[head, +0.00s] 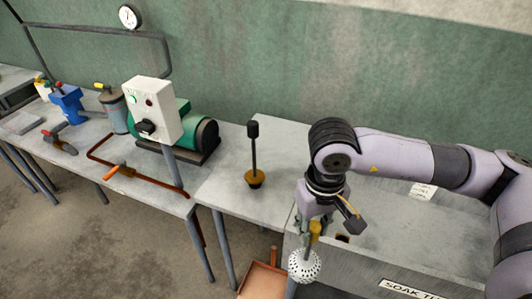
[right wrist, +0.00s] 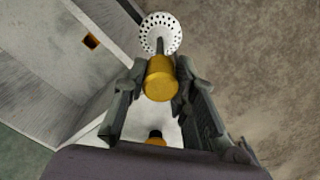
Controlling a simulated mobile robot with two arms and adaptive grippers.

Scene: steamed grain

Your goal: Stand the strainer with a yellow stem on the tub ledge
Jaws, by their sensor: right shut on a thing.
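My right gripper (head: 311,232) is shut on the yellow stem (head: 315,230) of the strainer. The strainer's white perforated head (head: 304,266) hangs below the fingers, in the air in front of the tub's left end. In the right wrist view the yellow stem (right wrist: 160,80) is between the fingers, with the round holed head (right wrist: 160,33) beyond it. The grey tub (head: 350,268) carries a "SOAK" label. Its light ledge (head: 385,235) has a small square orange-lined opening (head: 343,238), also visible in the right wrist view (right wrist: 91,41). My left gripper is out of view.
A dark upright tool with a yellowish base (head: 255,180) stands on the bench left of the tub. A copper-coloured tray (head: 262,280) is low beside the tub. A white control box (head: 153,108) and green motor (head: 195,130) stand further left.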

